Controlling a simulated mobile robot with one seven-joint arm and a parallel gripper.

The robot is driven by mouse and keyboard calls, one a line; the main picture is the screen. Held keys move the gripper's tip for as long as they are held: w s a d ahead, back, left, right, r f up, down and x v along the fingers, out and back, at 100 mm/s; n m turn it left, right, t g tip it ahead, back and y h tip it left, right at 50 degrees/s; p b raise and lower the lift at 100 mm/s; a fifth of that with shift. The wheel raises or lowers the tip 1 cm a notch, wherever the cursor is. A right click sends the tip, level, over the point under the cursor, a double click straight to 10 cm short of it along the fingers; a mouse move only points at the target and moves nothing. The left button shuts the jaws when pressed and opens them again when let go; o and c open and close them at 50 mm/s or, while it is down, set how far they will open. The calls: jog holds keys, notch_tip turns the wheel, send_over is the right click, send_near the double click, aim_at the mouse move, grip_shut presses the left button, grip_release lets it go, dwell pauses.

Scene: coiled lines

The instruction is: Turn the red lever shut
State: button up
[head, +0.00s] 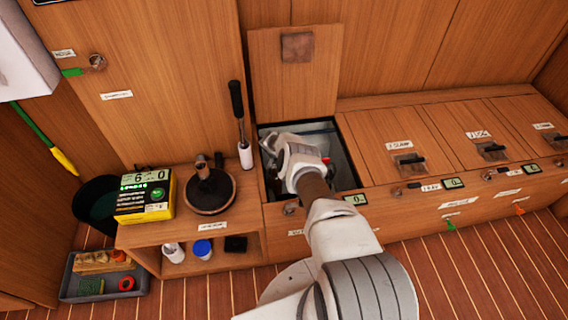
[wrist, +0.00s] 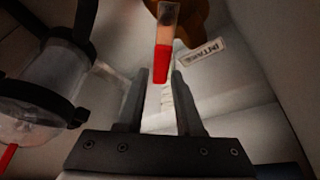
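The red lever (wrist: 161,62) shows in the wrist view, with a red end and a paler upper part running to a brown round fitting (wrist: 187,22). My gripper (wrist: 160,78) is open, its two dark fingers on either side of the line of the lever's red end. I see a gap on both sides and cannot tell how deep the lever is between them. A label (wrist: 203,52) that seems to read INTAKE is beside the lever. In the head view my arm reaches into the open locker (head: 348,172) and hides the gripper. A small red bit (head: 326,160) shows there; I cannot tell whether it is this lever.
A clear-bowled dark fitting (wrist: 40,105) stands left of my fingers, with another red piece (wrist: 8,158) below. The raised lid (head: 293,85) stands behind the locker. Closed lids (head: 405,140) lie right.

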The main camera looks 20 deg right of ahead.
jog(key=shift+o, duration=1.1)
jog(key=shift+w+a, duration=0.1)
